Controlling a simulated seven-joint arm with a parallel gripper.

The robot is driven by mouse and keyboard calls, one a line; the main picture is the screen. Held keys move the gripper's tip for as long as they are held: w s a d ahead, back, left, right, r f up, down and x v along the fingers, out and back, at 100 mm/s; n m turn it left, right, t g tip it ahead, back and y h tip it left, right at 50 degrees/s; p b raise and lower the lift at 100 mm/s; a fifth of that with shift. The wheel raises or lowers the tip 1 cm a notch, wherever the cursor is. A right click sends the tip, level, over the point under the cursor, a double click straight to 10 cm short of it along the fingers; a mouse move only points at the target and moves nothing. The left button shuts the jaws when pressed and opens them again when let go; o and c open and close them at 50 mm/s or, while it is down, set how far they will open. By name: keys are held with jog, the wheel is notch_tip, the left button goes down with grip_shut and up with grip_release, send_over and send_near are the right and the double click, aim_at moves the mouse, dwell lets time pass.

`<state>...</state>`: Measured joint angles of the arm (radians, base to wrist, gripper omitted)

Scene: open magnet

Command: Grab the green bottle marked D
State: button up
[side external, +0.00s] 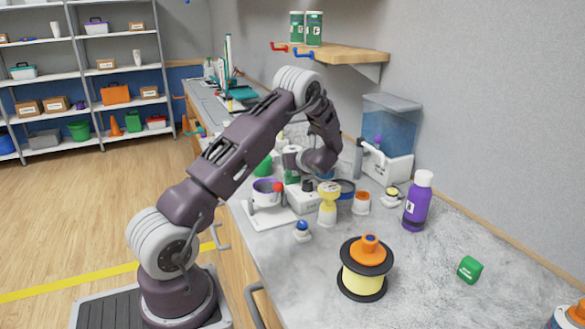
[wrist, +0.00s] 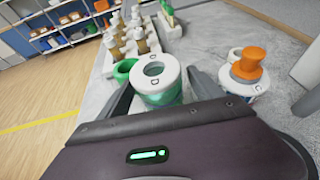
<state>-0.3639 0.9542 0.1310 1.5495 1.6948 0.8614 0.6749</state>
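A green bottle (wrist: 162,98) with a white ring-shaped top stands in the middle of the wrist view. A letter that looks like D is on the near side of its top. My gripper (wrist: 163,92) is open, with one dark finger on each side of the bottle. A gap shows between the bottle and the right finger; the left finger is closer, and I cannot tell whether it touches. The bottle's lower part is hidden behind my gripper's body. In the side external view my wrist hangs low over the counter, and I cannot make out this bottle there.
A white container with an orange stopper (wrist: 248,72) stands just right of the right finger. A green ring-like object (wrist: 124,70) is close to the left finger. Several brown bottles (wrist: 140,42) stand beyond. A purple bottle (side external: 417,203) and a yellow spool (side external: 363,282) are on the counter.

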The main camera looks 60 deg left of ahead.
grip_shut()
